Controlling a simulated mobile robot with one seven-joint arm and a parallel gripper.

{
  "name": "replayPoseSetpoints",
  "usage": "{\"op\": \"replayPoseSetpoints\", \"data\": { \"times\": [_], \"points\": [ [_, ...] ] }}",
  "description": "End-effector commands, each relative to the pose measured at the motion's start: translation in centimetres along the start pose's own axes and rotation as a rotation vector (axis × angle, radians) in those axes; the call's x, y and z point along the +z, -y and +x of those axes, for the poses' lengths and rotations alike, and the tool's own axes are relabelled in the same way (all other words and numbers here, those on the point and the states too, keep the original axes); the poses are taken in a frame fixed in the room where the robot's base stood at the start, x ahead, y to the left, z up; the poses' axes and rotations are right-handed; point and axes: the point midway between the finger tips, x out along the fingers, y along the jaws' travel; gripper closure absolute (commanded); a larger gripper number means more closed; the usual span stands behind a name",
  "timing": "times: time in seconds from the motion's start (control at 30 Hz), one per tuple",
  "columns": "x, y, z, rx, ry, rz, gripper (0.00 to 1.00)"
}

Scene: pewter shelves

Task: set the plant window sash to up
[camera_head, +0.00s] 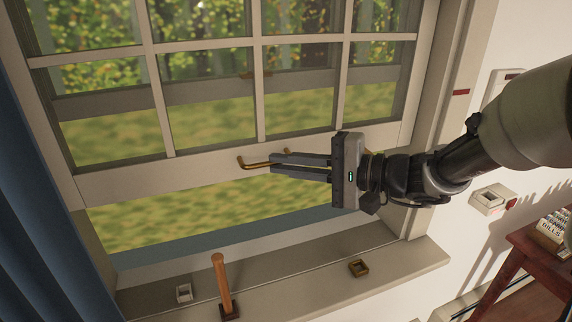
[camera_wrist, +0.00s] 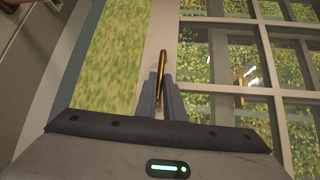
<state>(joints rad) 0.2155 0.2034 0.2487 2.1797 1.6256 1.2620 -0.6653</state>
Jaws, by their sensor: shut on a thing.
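The window sash (camera_head: 120,181) is a pale frame with several panes. Its bottom rail stands above the sill, with an open gap below it showing grass. A brass handle (camera_head: 252,164) is fixed on the bottom rail. My gripper (camera_head: 272,162) reaches in from the right and is shut on the handle. In the wrist view the brass handle (camera_wrist: 163,64) runs between the two grey fingers, and the sash rail (camera_wrist: 158,30) lies behind it. Part of the handle is hidden by the fingers.
A blue curtain (camera_head: 35,210) hangs at the left. A reddish wooden table (camera_head: 545,255) stands at the right.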

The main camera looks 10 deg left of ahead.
Motion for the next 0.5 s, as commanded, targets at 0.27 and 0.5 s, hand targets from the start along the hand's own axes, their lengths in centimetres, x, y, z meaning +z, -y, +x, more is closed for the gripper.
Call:
{"op": "replayPoseSetpoints", "data": {
  "times": [0.27,0.5],
  "points": [
    [-0.03,-0.15,-0.01,0.002,-0.001,0.002,0.73],
    [-0.04,-0.15,-0.02,0.002,-0.001,0.002,0.73]
  ]
}}
